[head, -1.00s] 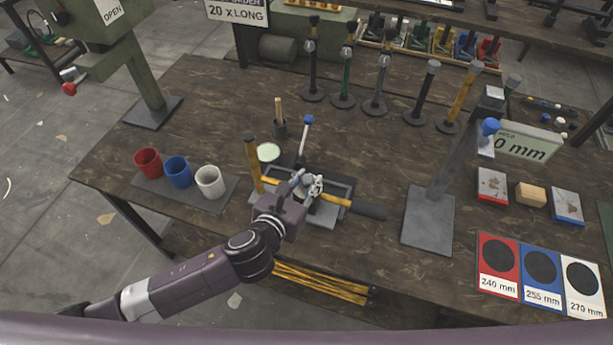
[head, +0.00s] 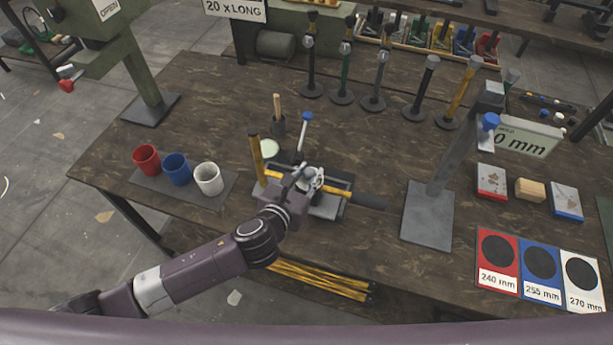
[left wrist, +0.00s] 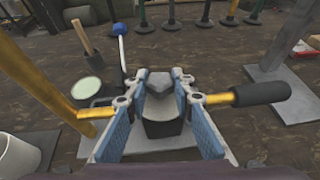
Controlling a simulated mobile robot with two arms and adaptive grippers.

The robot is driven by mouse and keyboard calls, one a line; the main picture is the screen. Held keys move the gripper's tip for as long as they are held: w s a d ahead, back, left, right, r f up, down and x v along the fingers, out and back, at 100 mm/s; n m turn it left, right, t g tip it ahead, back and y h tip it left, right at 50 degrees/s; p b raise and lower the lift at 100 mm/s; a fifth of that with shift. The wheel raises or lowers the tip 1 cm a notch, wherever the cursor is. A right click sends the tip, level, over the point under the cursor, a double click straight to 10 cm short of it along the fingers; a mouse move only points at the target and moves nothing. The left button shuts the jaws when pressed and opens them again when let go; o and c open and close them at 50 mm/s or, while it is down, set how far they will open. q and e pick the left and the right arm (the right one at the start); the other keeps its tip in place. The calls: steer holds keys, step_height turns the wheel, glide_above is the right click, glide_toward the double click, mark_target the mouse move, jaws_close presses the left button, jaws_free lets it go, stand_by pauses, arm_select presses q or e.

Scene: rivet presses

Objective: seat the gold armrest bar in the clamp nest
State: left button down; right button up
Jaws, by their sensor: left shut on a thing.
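The gold armrest bar (head: 338,189) lies across the grey clamp nest (head: 325,211), with a black grip (head: 371,202) at its right end. A gold post (head: 256,158) stands at its left end. In the left wrist view the bar (left wrist: 219,98) shows on both sides of my fingers. My left gripper (head: 308,180) is shut on the bar near its middle. A dark block with a grey top (left wrist: 163,110) shows between the fingers. The clamp lever with a blue knob (head: 305,117) stands upright behind. Whether the bar touches the nest is hidden by my fingers.
Red (head: 146,159), blue (head: 177,170) and white (head: 209,179) cups stand on a mat at left. A grey stand with a wide base plate (head: 427,221) is at right. Several posts (head: 375,80) line the back. A pale disc (head: 268,149) lies behind the nest.

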arm_select(q)
steer(key=shift+w+d+r, duration=0.1)
steer(key=shift+w+d, duration=0.1)
steer(key=shift+w, duration=0.35)
steer(key=shift+w+d+r, duration=0.1)
steer(key=shift+w+d, duration=0.05)
steer(key=shift+w, duration=0.35)
steer(key=shift+w+d, duration=0.2)
steer(key=shift+w, duration=0.3)
steer(key=shift+w+d, duration=0.15)
steer(key=shift+w, duration=0.35)
steer(key=shift+f+p, duration=0.2)
steer(key=shift+p, duration=0.2)
steer(key=shift+p, duration=0.9)
